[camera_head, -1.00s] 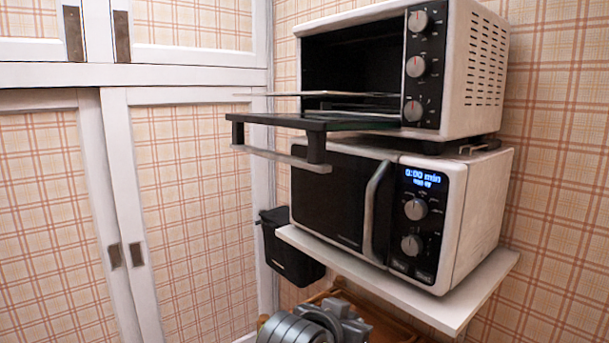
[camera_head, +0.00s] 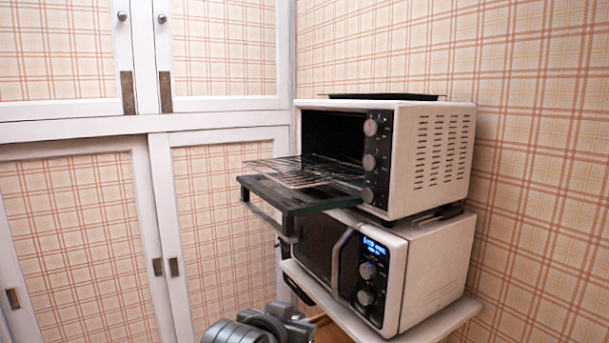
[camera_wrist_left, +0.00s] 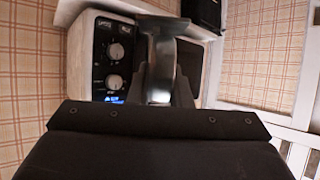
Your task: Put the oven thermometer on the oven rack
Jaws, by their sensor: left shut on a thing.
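The oven rack (camera_head: 300,170) is a wire grid that sticks out of the open toaster oven (camera_head: 435,160), above its lowered door (camera_head: 290,200). The rack's visible part is bare. My left gripper (camera_wrist_left: 163,92) shows in the left wrist view, shut on a silvery metal piece, which appears to be the oven thermometer (camera_wrist_left: 160,60). Its dial face is not visible. The gripper is in front of the microwave, which appears upside down in that view. In the head view the gripper and thermometer cannot be made out. My right gripper is not in view.
The microwave (camera_head: 430,275) stands under the oven on a white shelf (camera_head: 440,328). A dark tray (camera_head: 385,97) lies on top of the oven. White cabinets (camera_head: 215,130) stand at the left. The space in front of the oven door looks clear.

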